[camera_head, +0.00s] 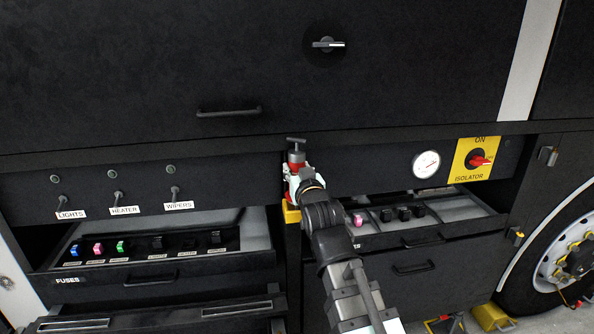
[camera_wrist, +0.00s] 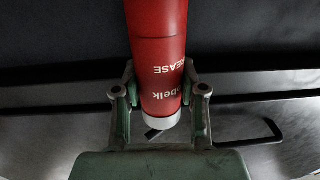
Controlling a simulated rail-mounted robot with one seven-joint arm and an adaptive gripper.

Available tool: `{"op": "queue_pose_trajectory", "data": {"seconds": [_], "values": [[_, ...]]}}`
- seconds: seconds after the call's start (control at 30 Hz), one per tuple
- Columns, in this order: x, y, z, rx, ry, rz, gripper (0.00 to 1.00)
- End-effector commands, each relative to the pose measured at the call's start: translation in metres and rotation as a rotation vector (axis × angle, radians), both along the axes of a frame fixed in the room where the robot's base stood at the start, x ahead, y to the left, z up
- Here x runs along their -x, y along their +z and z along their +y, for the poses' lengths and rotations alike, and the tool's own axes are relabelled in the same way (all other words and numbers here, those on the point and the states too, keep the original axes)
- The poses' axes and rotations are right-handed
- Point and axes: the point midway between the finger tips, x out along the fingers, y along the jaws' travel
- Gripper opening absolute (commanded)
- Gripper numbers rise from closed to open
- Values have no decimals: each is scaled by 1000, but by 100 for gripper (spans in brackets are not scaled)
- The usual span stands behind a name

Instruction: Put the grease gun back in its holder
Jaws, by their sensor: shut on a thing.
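The red grease gun (camera_head: 296,158), with a grey T-shaped top, stands roughly upright in front of the dark panel between the two open drawers. My gripper (camera_head: 293,185) is shut around it. In the wrist view, the red barrel (camera_wrist: 160,62) with white lettering and a pale end sits between the two fingers of my gripper (camera_wrist: 160,105). A yellow piece (camera_head: 291,213) shows just below my gripper, on the post between the drawers. It may be the holder; my gripper and arm hide much of it, and I cannot tell whether the gun touches it.
An open fuse drawer (camera_head: 150,285) is at left and another open drawer (camera_head: 450,228) with switches at right. Lever switches (camera_head: 117,197) stick out at left. A gauge (camera_head: 426,164) and a red isolator knob (camera_head: 478,160) are at right. A handle (camera_head: 229,112) juts out above.

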Motion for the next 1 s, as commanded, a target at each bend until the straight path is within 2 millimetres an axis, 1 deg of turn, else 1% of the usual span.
{"op": "queue_pose_trajectory", "data": {"seconds": [1.0], "values": [[0,-17,0,-1,0,-3,0]]}}
